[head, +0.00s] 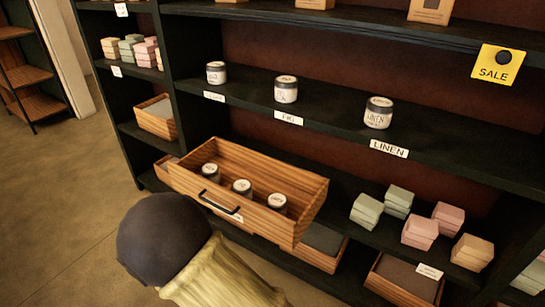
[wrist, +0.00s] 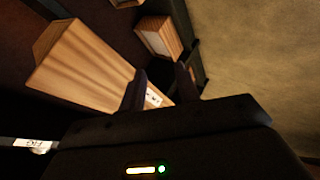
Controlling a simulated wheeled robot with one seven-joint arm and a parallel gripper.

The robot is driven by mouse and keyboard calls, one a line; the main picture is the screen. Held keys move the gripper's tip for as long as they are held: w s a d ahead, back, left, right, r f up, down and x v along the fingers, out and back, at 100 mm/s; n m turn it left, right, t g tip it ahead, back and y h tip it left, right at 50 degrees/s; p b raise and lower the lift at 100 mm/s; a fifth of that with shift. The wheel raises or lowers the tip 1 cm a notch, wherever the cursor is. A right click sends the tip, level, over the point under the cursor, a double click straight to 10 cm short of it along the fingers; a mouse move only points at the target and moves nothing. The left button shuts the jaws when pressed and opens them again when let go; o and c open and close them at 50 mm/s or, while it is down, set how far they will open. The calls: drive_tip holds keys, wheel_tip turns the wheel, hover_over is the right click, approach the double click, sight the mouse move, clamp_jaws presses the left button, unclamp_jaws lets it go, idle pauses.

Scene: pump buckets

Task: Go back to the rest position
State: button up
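My gripper (wrist: 161,76) shows in the wrist view with its two dark fingers apart and nothing between them. Beyond the fingers is the wooden drawer (wrist: 85,65), with a pale label near the fingertips. In the head view the drawer (head: 290,229) is pulled out from the low shelf, with a black handle (head: 220,203) on its front. Several dark-lidded jars (head: 242,187) stand inside it. My arm fills the bottom of the head view, and my gripper's fingers cannot be made out there.
Jars stand spaced along the shelf (head: 330,121) above, behind labels such as LINEN (head: 389,149). Pastel boxes (head: 420,231) sit at lower right above an open wooden bin (head: 405,280). A yellow SALE sign (head: 497,64) hangs at upper right. Open floor (head: 60,190) lies to the left.

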drive_tip(key=s+d+r+m+g, duration=0.1)
drive_tip(key=d+r+m+g, duration=0.15)
drive_tip(key=d+r, duration=0.4)
drive_tip(key=s+d+r+m+g, duration=0.2)
drive_tip(key=d+r+m, duration=0.15)
drive_tip(key=d, duration=0.55)
drive_tip(key=s+d+r+m+g, duration=0.1)
drive_tip(key=d+r+m+g, duration=0.3)
drive_tip(key=d, duration=0.4)
wheel_tip(320, 180, up, 39)
drive_tip(key=p, duration=3.8)
drive_tip(key=shift+s+f+t+y, duration=0.15)
drive_tip(key=shift+t+y, duration=0.15)
drive_tip(key=shift+t, duration=0.15)
